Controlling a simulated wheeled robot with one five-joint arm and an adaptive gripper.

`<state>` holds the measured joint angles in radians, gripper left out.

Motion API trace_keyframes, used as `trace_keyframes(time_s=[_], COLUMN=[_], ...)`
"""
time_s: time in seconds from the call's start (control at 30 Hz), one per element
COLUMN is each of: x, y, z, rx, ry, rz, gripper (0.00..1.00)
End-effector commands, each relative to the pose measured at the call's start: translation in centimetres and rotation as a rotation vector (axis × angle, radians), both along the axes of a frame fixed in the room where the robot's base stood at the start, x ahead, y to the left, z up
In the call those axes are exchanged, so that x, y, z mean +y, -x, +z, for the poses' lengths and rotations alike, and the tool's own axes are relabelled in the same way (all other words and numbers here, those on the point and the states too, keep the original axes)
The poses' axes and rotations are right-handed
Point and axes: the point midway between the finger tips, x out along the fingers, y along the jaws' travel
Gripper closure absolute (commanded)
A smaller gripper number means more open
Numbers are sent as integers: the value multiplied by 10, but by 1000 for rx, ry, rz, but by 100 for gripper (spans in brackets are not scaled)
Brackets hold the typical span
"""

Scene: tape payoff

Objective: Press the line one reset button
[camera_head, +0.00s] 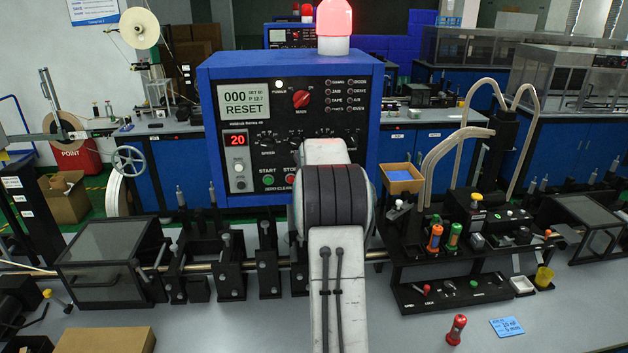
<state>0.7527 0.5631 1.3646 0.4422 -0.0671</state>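The blue control box (225,95) stands at the middle with a black front panel. Its pale display (246,101) reads "000" and "RESET". Below that, a red readout (237,140) shows 20, with a small white button (238,168) under it. A green START button (268,180) and a red STOP button (290,180) sit low on the panel. I cannot tell which button is the line one reset. My arm rises from the bottom centre and covers the panel's lower middle. My gripper is not visible; the arm may hide it.
A red beacon (334,18) glows on top of the box. A row of black machine parts and a clear-lidded box (108,255) stand before it. A rack of tools and small buttons (470,240) is at right. A red bottle (456,329) stands on the grey bench (400,335).

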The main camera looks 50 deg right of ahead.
Motion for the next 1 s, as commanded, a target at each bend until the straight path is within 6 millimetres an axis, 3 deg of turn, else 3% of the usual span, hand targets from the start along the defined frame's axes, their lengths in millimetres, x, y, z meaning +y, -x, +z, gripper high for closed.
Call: trace_keyframes(time_s=[1.0], x=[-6], y=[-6], z=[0], rx=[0], ry=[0], rz=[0], gripper=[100])
